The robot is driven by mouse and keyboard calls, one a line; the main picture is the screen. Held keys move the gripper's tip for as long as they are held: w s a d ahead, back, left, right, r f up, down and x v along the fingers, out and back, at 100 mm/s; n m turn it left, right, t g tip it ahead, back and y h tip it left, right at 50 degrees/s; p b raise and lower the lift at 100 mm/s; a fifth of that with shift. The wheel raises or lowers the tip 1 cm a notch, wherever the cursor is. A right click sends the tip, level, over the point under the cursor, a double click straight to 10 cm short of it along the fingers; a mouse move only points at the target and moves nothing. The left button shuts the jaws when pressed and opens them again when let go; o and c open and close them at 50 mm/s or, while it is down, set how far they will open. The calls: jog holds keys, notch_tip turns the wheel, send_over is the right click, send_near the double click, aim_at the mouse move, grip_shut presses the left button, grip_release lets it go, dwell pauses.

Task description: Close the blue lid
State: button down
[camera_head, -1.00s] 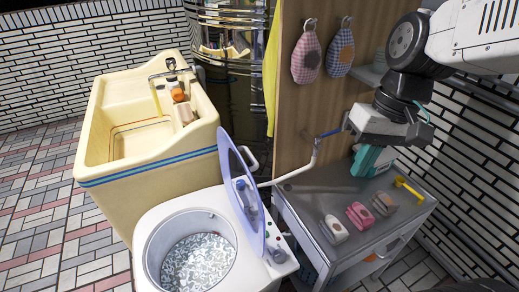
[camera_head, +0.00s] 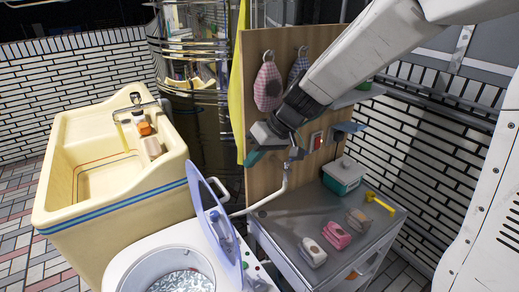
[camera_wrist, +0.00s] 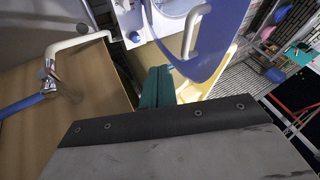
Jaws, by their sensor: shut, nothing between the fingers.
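The blue lid (camera_head: 207,205) stands raised, nearly upright, at the right side of the white washing machine (camera_head: 128,262). The machine's round drum opening (camera_head: 180,270) is uncovered, with the metal drum inside. The lid also shows in the wrist view (camera_wrist: 222,50) at the upper right, with a white curved handle (camera_wrist: 193,35) on it. My gripper (camera_head: 250,160) is in front of the wooden panel, above and to the right of the lid. In the wrist view its teal fingers (camera_wrist: 157,80) are together and empty, close to the lid's lower edge; contact cannot be told.
A cream sink (camera_head: 110,200) stands left of the machine. A wooden panel (camera_head: 262,180) with a pipe and tap (camera_head: 283,185) rises behind. A grey cabinet (camera_head: 290,225) at the right holds several small items. A shiny metal tank (camera_head: 195,90) is at the back.

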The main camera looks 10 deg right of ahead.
jog(key=a+f, duration=0.4)
jog(key=a, duration=0.1)
jog(key=shift+s+a, duration=0.35)
